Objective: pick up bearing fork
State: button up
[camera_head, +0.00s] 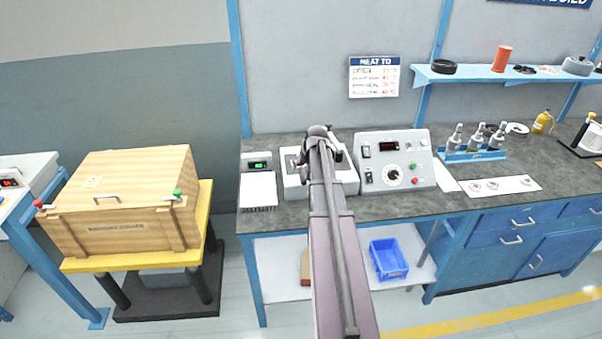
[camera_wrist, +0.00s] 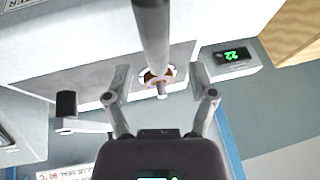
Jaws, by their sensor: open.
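My gripper (camera_head: 320,150) is above the white bench unit at the left part of the bench, its fingers apart. In the wrist view, my gripper (camera_wrist: 160,82) has one finger on each side of a grey rod (camera_wrist: 152,35). The rod runs down from the top edge and ends in a thin tip, with a copper-coloured ring around its lower part. I cannot tell whether this rod is the bearing fork. No contact between fingers and rod shows. My arm covers part of the white unit (camera_head: 293,181) in the head view.
A control box (camera_head: 396,162) stands right of the white unit, and a small green-lit display box (camera_head: 258,162) stands left. A bottle rack (camera_head: 472,155) is further right. A wooden crate (camera_head: 120,200) sits on a yellow stand at left. A blue bin (camera_head: 389,260) is below.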

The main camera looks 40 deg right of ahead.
aim_at(303, 170)
jog(key=shift+b+x, duration=1.3)
jog(key=shift+x, duration=0.5)
jog(key=shift+d, duration=0.1)
grip_shut()
